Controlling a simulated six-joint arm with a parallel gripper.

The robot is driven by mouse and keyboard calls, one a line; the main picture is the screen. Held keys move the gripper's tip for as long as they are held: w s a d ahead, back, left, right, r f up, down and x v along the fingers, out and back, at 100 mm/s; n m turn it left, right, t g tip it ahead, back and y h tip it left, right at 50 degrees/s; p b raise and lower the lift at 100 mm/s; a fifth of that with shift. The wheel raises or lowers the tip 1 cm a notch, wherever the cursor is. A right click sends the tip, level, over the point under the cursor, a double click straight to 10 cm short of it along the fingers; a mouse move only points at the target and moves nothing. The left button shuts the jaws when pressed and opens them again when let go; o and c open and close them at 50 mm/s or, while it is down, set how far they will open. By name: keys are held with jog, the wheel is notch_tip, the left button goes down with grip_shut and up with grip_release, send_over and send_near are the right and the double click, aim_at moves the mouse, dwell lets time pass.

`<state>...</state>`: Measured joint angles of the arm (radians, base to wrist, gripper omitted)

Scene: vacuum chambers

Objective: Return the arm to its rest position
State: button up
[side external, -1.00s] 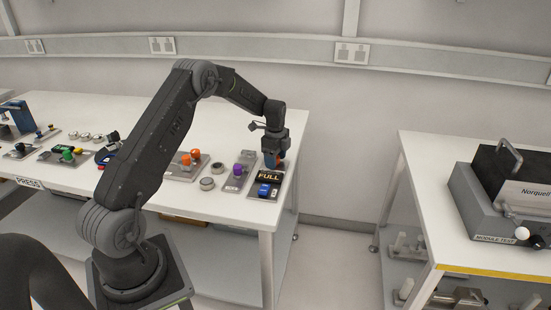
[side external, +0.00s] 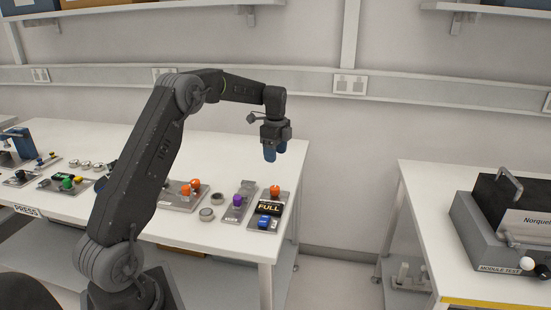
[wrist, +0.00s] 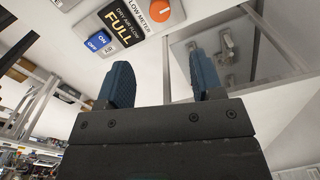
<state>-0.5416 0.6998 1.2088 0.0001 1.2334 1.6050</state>
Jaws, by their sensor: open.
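My gripper (side external: 277,151) hangs pointing down, a little above the far right end of the white bench. Its two blue fingers are apart with nothing between them, and the wrist view also shows the open gripper (wrist: 163,82). Below it on the bench is a dry air flow meter panel (side external: 281,223) with an orange knob (side external: 275,191), a "FULL" display (side external: 269,207) and a blue switch (side external: 263,221). The gripper does not touch the knob. In the wrist view the switch (wrist: 98,41) reads ON.
A second table (side external: 430,220) at right bears a module test box (side external: 500,235). A floor gap separates them. Shelves hang on the back wall.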

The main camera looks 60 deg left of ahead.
jog(key=shift+r, duration=0.1)
jog(key=s+d+r+n+t, duration=0.1)
jog(key=s+d+r+n, duration=0.2)
jog(key=s+d+r, duration=0.45)
jog(key=s+d+r+n+t, duration=0.25)
jog(key=d+r, duration=0.25)
jog(key=d, duration=0.5)
jog(key=s+d+f+n+t, duration=0.1)
jog(key=s+d+n, duration=0.2)
jog(key=s, duration=0.6)
jog(key=s+d+f+n+t, duration=0.1)
jog(key=s+d+f+n, duration=0.1)
jog(key=s+d, duration=0.6)
jog(key=shift+s+n, duration=0.7)
jog(key=shift+n, duration=0.15)
